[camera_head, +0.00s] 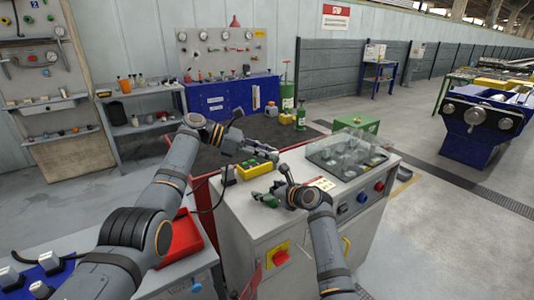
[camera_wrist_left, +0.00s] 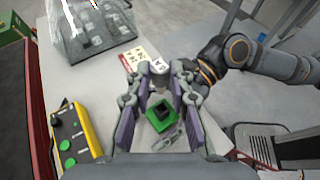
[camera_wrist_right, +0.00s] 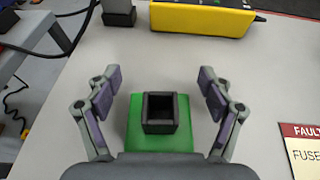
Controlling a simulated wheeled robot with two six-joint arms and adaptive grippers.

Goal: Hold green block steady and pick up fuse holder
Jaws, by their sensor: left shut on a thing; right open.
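The green block (camera_wrist_right: 132,122) lies on the grey bench top with a dark, open-topped square socket (camera_wrist_right: 160,112) on it. It also shows in the left wrist view (camera_wrist_left: 149,132) and in the head view (camera_head: 264,198). My right gripper (camera_wrist_right: 158,80) is open, its fingers on either side of the block with gaps visible. My left gripper (camera_wrist_left: 160,75) is shut on a small pale grey piece (camera_wrist_left: 159,67), apparently the fuse holder, mostly hidden by the fingertips. In the head view my left gripper (camera_head: 272,154) is above the far part of the bench.
A yellow button box (camera_head: 255,169) stands behind the block, with a small dark cabled box (camera_head: 228,175) to its left. A fuse label card (camera_wrist_right: 303,150) lies right of the block. A clear-covered case (camera_head: 345,150) fills the bench's far right. A red tray (camera_head: 185,238) lies left.

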